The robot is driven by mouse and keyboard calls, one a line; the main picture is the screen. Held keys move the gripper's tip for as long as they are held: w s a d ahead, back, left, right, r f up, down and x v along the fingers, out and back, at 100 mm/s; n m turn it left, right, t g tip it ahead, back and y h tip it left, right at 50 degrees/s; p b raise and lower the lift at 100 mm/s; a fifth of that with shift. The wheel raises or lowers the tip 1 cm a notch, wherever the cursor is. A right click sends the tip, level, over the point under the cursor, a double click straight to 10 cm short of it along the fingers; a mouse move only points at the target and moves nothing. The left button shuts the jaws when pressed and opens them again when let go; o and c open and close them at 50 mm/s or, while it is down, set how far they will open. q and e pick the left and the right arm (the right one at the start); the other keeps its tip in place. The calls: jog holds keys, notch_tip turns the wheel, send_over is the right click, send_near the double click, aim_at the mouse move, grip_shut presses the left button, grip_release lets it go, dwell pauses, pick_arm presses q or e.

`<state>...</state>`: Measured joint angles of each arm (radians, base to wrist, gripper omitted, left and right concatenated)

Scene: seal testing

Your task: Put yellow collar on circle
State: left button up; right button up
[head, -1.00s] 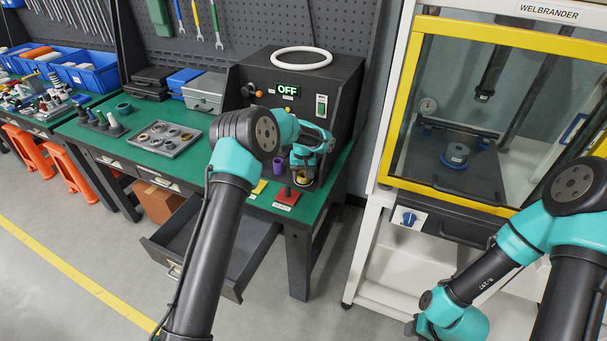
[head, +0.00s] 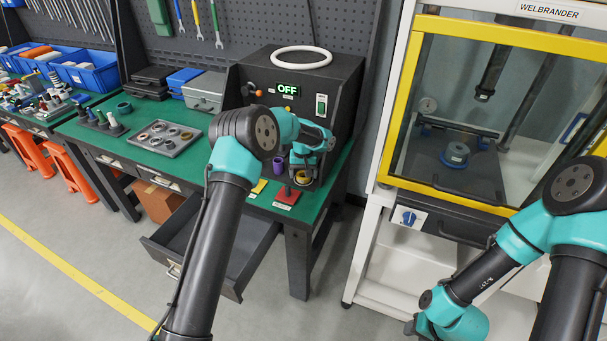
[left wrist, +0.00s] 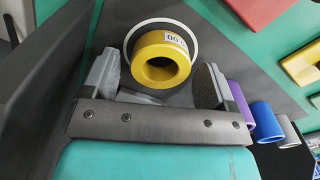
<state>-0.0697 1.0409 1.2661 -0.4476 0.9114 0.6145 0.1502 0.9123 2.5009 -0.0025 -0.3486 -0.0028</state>
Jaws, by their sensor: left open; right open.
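The yellow collar (left wrist: 151,72), with a white printed label, is between the fingers of my left gripper (left wrist: 158,70) in the left wrist view. The fingers are open, with a gap on both sides of the collar. I cannot tell whether the collar rests flat there. In the head view the collar (head: 300,173) is small, below my left wrist by the black OFF machine. My right gripper is out of view; only its arm shows.
A purple cup (head: 279,166) and a red block (head: 287,195) are close to the left gripper. Purple, blue and grey cylinders (left wrist: 263,121) lie right of it in the wrist view. The black machine (head: 300,100) stands right behind. An open drawer (head: 205,250) juts out below the bench.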

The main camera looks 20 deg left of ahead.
pick_arm(q)
notch_tip(320, 180, up, 12)
dwell(0.5)
jog(key=shift+f, duration=0.15)
dwell(0.3)
